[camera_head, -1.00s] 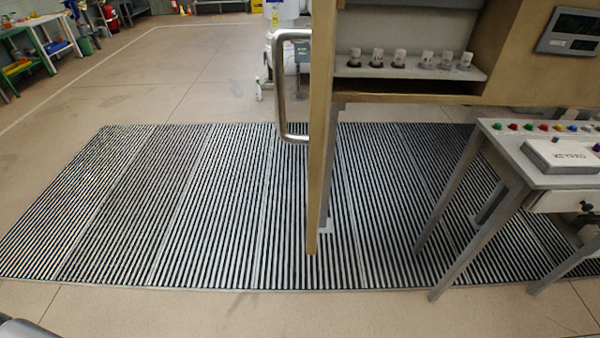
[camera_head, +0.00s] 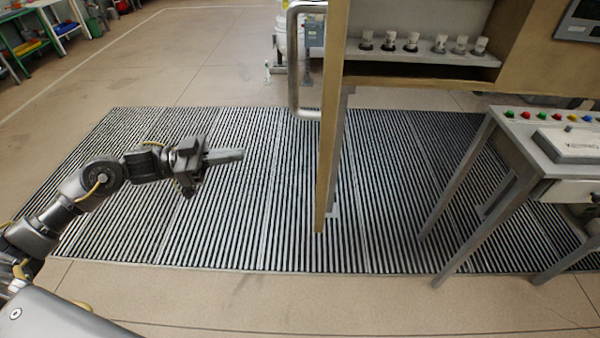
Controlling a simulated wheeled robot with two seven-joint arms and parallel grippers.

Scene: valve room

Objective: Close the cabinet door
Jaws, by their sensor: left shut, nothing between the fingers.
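The cabinet door (camera_head: 331,120) stands open, seen nearly edge-on as a tall wooden panel in the middle of the head view. Its curved metal handle (camera_head: 293,62) sticks out on the door's left side. The cabinet (camera_head: 519,70) is to the right, with its open inside showing a shelf. My left gripper (camera_head: 240,155) reaches in from the left, shut and empty, its fingers pointing right. It is left of the door and lower in the picture than the handle, apart from both. My right gripper is not in view.
Several white-capped small items (camera_head: 413,42) stand on the cabinet shelf (camera_head: 425,57). A grey table (camera_head: 540,152) with buttons and a white box (camera_head: 568,143) stands at the right. A striped floor mat (camera_head: 250,240) lies below.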

